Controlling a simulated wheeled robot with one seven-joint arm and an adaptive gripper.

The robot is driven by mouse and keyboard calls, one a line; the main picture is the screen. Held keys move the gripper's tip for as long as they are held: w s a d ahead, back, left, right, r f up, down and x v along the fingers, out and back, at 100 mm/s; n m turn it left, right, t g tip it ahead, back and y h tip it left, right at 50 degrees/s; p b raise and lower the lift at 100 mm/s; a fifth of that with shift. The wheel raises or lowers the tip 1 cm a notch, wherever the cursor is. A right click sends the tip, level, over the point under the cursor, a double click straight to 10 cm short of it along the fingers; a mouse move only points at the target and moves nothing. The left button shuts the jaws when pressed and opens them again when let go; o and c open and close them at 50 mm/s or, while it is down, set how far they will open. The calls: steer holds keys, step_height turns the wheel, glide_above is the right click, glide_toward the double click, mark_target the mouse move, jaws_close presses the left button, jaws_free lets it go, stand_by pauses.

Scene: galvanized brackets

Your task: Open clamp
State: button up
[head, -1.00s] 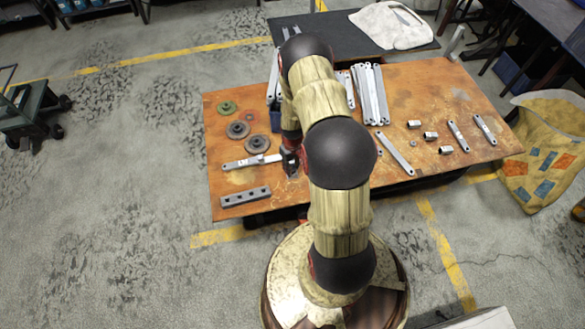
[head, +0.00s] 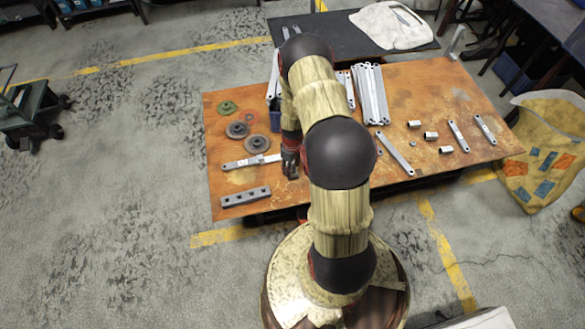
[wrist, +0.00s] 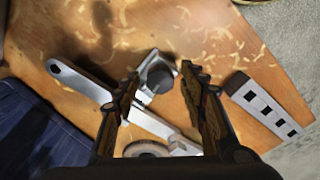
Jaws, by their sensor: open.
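In the wrist view a grey metal piece with a dark round part (wrist: 155,76), which looks like the clamp, lies against a long flat metal bar (wrist: 85,82) with a ring end. My gripper (wrist: 160,70) is open, with one finger on each side of this piece. No contact can be made out. In the head view my gripper (head: 290,168) is low over the left part of the table, just right of the flat bar (head: 245,162). My arm hides part of the table there, and the clamp's detail is too small to tell.
A bar with several square holes (head: 245,196) lies near the table's front left edge, close to my right finger in the wrist view (wrist: 262,105). Two dark discs (head: 256,144) lie behind the flat bar. A dark blue bin (wrist: 40,130) is at the wrist view's left.

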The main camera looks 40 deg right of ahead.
stand_by(0.4)
steer(key=m, duration=1.8)
steer(key=shift+c, duration=1)
steer(key=c, duration=0.7)
steer(key=shift+c, duration=0.7)
